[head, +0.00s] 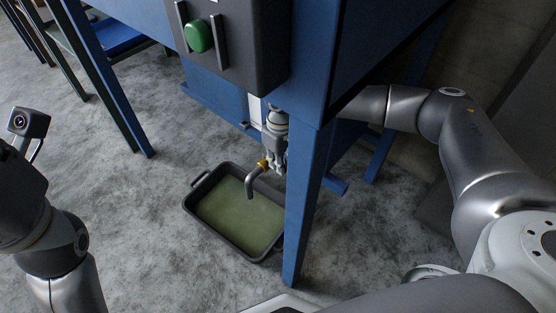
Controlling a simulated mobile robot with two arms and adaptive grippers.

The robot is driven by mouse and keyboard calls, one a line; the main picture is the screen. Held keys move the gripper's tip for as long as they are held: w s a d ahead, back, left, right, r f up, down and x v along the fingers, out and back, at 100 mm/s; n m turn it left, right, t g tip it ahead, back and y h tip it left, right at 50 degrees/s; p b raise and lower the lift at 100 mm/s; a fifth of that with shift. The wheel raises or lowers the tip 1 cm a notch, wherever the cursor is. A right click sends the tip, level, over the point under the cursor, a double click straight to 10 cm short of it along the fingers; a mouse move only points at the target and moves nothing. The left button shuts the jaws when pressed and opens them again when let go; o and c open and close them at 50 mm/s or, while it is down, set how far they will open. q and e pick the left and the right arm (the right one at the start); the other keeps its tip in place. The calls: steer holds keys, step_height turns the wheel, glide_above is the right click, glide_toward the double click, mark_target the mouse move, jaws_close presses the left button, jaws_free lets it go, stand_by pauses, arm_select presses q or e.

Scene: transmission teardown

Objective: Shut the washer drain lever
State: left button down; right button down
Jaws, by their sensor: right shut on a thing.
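The washer is a blue cabinet (222,98) on blue legs. Its drain valve has a brass-yellow body (262,164) and a grey spout (252,181) bent down over the pan. My right gripper (274,164) reaches in from behind the front blue leg, pointing down at the valve. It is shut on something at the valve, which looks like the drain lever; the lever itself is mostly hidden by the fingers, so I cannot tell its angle. My left arm is at the left edge, and its gripper's fingers are out of frame.
A dark drain pan (200,214) with greenish liquid stands on the concrete floor under the spout. The front blue leg (302,205) stands close to the right of my gripper. A dark control box with a green button (198,36) hangs above. The floor at left is clear.

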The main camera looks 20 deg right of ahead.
steer(key=shift+w+d+n, duration=0.1)
steer(key=shift+d+n, duration=0.1)
steer(key=shift+n, duration=0.2)
steer(key=c, duration=1.4)
jaws_free()
steer(key=shift+c, duration=0.2)
step_height(320, 180, up, 8)
steer(key=shift+f, duration=0.2)
